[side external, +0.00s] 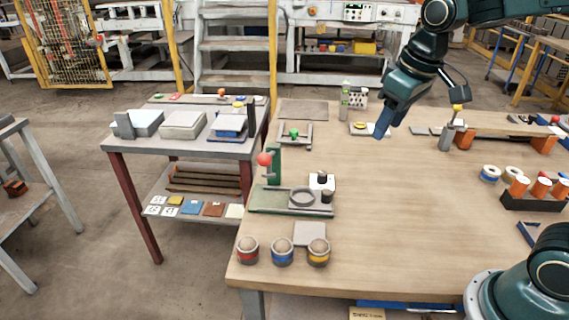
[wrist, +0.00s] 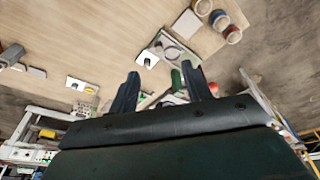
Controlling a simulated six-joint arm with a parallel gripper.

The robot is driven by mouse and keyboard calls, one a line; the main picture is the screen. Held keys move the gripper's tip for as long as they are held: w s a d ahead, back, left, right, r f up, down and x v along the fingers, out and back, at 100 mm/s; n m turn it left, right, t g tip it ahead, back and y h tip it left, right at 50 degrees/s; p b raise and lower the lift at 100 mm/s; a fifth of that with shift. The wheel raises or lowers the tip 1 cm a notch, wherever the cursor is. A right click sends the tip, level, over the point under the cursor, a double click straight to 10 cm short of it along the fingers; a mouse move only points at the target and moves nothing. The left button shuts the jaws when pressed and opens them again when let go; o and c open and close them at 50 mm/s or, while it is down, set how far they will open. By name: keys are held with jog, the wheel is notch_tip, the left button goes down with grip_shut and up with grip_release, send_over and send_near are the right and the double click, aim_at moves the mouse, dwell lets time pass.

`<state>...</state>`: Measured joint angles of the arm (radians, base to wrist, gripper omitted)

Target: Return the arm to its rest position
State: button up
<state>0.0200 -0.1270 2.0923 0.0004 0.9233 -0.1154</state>
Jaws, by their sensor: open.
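My gripper (side external: 387,128) is held in the air above the back part of the wooden table (side external: 400,215). Its blue fingers point down and slightly left. In the wrist view my gripper (wrist: 161,75) shows two dark fingers spread apart with nothing between them. The fingers are clear of the tabletop objects as far as I can see. Beyond the fingertips in the wrist view lies the green fixture (wrist: 177,80).
Three banded cups (side external: 283,252) holding balls stand at the front left corner. A white plate with yellow items (side external: 361,128) lies near my gripper. Orange cylinders in a dark rack (side external: 538,192) stand at the right. The table's middle is clear. A side table (side external: 190,145) stands left.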

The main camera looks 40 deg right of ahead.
jog(key=s+m+t, duration=0.1)
jog(key=s+t, duration=0.1)
jog(key=s, duration=1.3)
jog(key=shift+s+a+r+t, duration=0.2)
jog(key=shift+s+a+t, duration=0.05)
jog(key=shift+a+t, duration=0.15)
